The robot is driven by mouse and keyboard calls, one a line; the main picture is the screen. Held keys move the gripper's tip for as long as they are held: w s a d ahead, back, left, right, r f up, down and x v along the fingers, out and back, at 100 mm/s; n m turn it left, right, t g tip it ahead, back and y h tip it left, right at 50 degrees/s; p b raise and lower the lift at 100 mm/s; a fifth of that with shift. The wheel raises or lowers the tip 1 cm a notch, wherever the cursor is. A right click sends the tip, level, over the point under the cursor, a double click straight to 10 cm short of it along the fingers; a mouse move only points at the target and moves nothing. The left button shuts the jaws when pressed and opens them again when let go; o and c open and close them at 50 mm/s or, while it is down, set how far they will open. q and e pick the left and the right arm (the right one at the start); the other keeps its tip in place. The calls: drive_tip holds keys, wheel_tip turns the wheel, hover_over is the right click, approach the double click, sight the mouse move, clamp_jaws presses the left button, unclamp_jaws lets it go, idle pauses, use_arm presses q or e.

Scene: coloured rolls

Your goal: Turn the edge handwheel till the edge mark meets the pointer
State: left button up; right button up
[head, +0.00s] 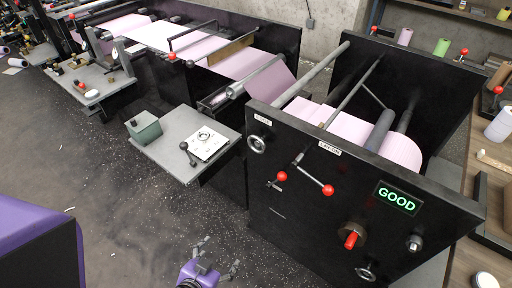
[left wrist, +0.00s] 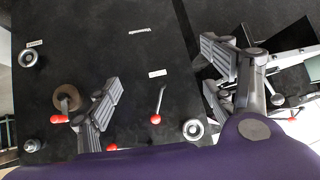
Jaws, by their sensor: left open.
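A handwheel (head: 257,143) is at the upper left of the black machine panel, under a small white label (head: 262,120) too small to read surely. A second handwheel (head: 366,272) is low on the panel. In the left wrist view, one handwheel (left wrist: 193,129) is low, right of centre, and the other (left wrist: 29,57) is at the upper left. I cannot make out an edge mark or pointer, nor tell which wheel is the edge one. My left gripper (head: 220,254) is open and empty, in front of the panel and apart from both wheels. My right gripper is not in view.
The panel also carries red-balled levers (head: 328,190), a brown knob with a red handle (head: 352,238), a chrome knob (head: 415,243) and a green "GOOD" display (head: 397,198). A grey side table (head: 175,130) juts out at left. Floor before the panel is clear.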

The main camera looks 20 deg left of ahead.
use_arm(q)
drive_tip(key=w+a+r+m+t+b, duration=0.2)
drive_tip(key=w+a+t, duration=0.1)
drive_tip(key=w, duration=1)
drive_tip(key=m+t+h+b, duration=0.2)
drive_tip(key=t+h, duration=0.2)
drive_tip(key=h, duration=0.2)
approach(256, 146)
drive_tip(key=shift+w, duration=0.9)
drive_tip(key=x, duration=0.7)
drive_tip(key=shift+w+d+r, duration=0.15)
drive_tip(key=shift+d, duration=0.25)
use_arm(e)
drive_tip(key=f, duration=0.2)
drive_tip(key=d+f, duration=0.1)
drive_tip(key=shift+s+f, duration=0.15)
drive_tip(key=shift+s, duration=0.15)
use_arm(q)
drive_tip(key=c, duration=1.1)
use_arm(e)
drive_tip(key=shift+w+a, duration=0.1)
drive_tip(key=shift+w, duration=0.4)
